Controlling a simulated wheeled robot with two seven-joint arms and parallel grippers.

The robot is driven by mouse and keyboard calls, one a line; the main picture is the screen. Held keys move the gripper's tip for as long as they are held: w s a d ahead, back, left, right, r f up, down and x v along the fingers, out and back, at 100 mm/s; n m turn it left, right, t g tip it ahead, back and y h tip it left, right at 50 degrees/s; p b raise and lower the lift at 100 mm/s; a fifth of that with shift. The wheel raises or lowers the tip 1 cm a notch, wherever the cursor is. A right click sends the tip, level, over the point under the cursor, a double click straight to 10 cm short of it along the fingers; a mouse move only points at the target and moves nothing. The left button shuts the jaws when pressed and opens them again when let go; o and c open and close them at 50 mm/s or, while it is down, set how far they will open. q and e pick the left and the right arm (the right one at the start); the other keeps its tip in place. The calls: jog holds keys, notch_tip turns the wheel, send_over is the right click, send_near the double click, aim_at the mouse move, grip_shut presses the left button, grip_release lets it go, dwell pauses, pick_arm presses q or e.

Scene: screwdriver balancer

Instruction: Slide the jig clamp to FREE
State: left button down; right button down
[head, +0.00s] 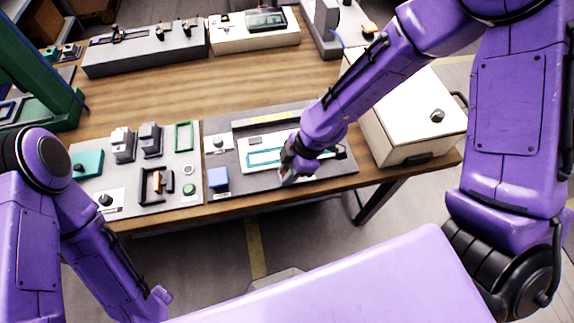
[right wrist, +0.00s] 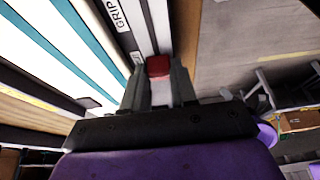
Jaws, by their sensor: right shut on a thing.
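The jig (head: 262,156) is a pale plate with a teal outlined rectangle, set in a dark grey panel (head: 238,184) at the table's front edge. My right gripper (head: 288,177) reaches down to the jig's front right part and hides what is there in the head view. In the right wrist view, my right gripper (right wrist: 158,76) is shut on a small red block, the jig clamp (right wrist: 158,66). A white label starting "GRIP" lies just beyond it; the rest of the label is cut off. I cannot see the word FREE. My left gripper is out of view.
Left of the jig, a grey panel (head: 140,204) carries switches, a green frame and knobs. A blue block (head: 218,179) stands by the jig. A white box (head: 412,112) with a black knob stands to the right. Bare wood (head: 150,95) lies behind the panels.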

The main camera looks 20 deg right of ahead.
jog(key=shift+a, duration=0.15)
jog(key=c, duration=1.2)
grip_release()
jog(key=shift+o, duration=0.2)
jog(key=shift+w+d+r, duration=0.1)
jog(key=shift+d+r, duration=0.1)
jog(key=shift+r, duration=0.15)
jog(key=v, duration=0.9)
jog(key=shift+r, duration=0.35)
